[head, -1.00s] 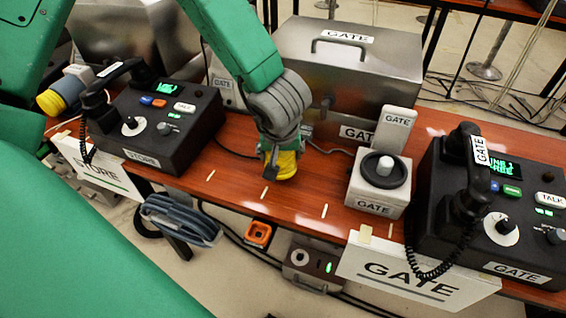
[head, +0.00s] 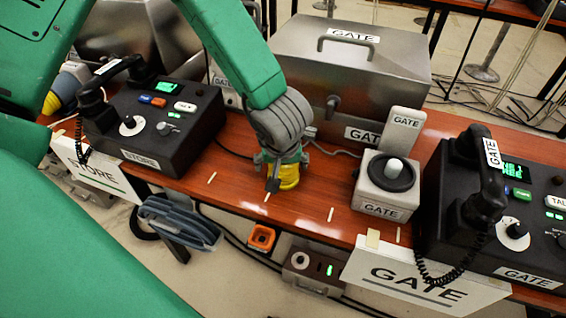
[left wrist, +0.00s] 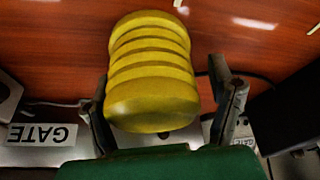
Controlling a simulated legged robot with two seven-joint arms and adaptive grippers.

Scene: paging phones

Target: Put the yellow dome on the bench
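The yellow dome (head: 289,177) is a ribbed, rounded piece on the reddish wooden bench (head: 232,192), between the STORE and GATE phones. In the left wrist view the yellow dome (left wrist: 152,75) fills the middle, with bench around it. My left gripper (head: 277,170) is low over the bench at the dome. In the left wrist view the left gripper's fingers (left wrist: 160,108) are spread on either side of the dome, with a clear gap on the right. The dome's far side is hidden in the head view. My right gripper is not in view.
The STORE phone (head: 190,134) stands left and the GATE phone (head: 520,190) right. A metal GATE case (head: 378,75) stands behind. Bare bench lies in front of the gripper.

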